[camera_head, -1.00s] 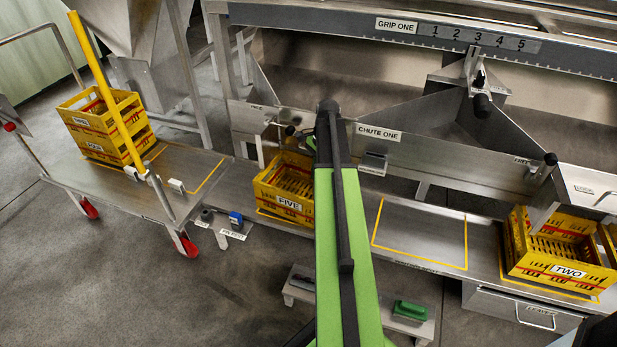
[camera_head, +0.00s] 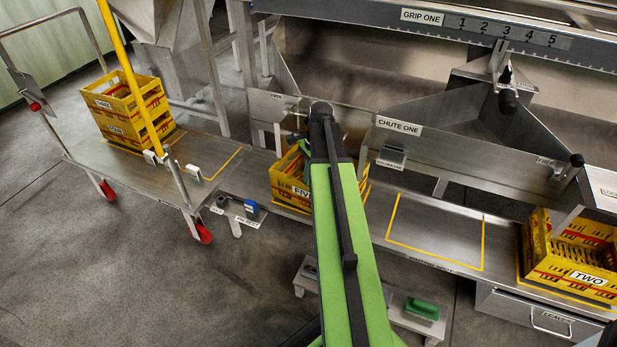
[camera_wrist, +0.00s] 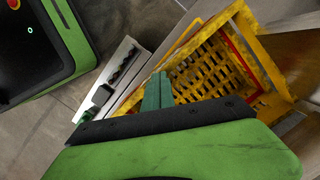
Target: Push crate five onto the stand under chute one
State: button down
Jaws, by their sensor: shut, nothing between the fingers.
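Crate five (camera_head: 287,194), yellow with a red band and a FIVE label, stands upright on the low metal shelf, left of chute one (camera_head: 400,126). An empty yellow-outlined rectangle (camera_head: 435,268) lies on the shelf below and right of the chute one label. My gripper (camera_wrist: 157,92) is shut and empty in the wrist view. Its fingers overlap the near side of the yellow crate (camera_wrist: 215,65); I cannot tell whether they touch it. The fingers are hidden in the head view.
Crate two (camera_head: 570,262) stands at the shelf's right end. A trolley (camera_head: 120,158) with stacked crates (camera_head: 125,108) and a yellow post stands left. A low bench (camera_head: 400,318) with a green block (camera_head: 421,309) sits in front of the shelf. The floor at left front is clear.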

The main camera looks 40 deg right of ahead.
jog(key=shift+s+d+f, duration=0.1)
jog(key=shift+d, duration=0.55)
jog(key=shift+s+d+f, duration=0.1)
jog(key=shift+d, duration=0.5)
jog(key=d+r+p, duration=0.3)
jog(key=r+p, duration=1.5)
jog(key=shift+s+r+p, duration=0.15)
jog(key=shift+s+p, duration=0.05)
jog(key=shift+p, duration=0.1)
